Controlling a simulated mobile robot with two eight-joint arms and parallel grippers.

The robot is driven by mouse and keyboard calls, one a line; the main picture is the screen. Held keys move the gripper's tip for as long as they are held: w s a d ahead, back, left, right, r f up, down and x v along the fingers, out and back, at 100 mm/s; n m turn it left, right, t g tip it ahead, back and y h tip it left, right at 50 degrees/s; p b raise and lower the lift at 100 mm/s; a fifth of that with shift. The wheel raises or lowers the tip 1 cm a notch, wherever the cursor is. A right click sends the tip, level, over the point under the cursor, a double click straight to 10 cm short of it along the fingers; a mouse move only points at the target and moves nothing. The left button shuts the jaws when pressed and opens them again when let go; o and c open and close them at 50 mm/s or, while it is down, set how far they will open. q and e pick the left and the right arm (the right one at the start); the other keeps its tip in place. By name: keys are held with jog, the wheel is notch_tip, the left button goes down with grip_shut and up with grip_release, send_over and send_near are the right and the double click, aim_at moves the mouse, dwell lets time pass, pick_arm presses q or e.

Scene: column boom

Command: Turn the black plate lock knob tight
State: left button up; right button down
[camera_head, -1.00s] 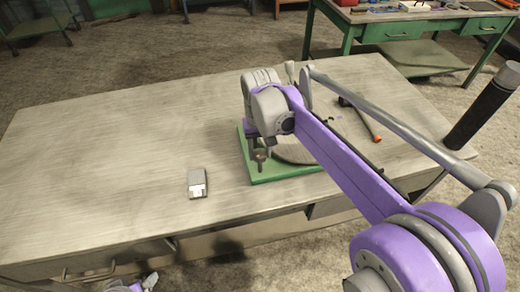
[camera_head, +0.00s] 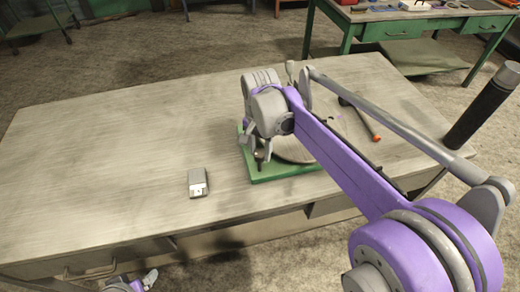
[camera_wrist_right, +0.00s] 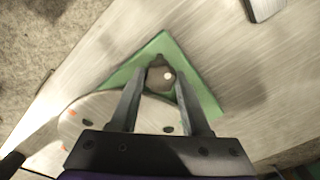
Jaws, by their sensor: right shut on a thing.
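The plate lock knob (camera_wrist_right: 160,77) is a small, dark rounded knob at the corner of a green base plate (camera_head: 285,172). A round pale plate (camera_head: 296,148) lies on that base, partly hidden by my right arm. My right gripper (camera_wrist_right: 161,75) has a finger on each side of the knob and is shut on it. In the head view my right gripper (camera_head: 261,150) is at the base's left corner, and it mostly hides the knob. My left gripper (camera_head: 140,283) shows only in part at the bottom edge, and its fingers are not clear.
A small grey box-like object (camera_head: 198,183) lies on the workbench (camera_head: 100,150), left of the base. A tool with an orange-red end (camera_head: 366,125) lies behind my right arm. A black cylinder (camera_head: 482,112) stands at the right. The bench's left side is clear.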

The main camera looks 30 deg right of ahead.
dwell(0.3)
jog(key=shift+c, duration=1.8)
grip_release()
notch_tip(320, 180, up, 11)
jog(key=shift+p, duration=0.45)
jog(key=shift+f, duration=0.15)
jog(key=s+a+f+n+t, duration=0.2)
jog(key=s+f+n, duration=0.3)
jog(key=s+f, duration=0.3)
jog(key=s+a+f+n+t, duration=0.3)
jog(key=s+f+n, duration=0.3)
jog(key=s+f, duration=0.1)
jog(key=shift+s+a+f+n, duration=0.25)
jog(key=shift+s+f+n, duration=0.05)
jog(key=shift+s+f, duration=0.1)
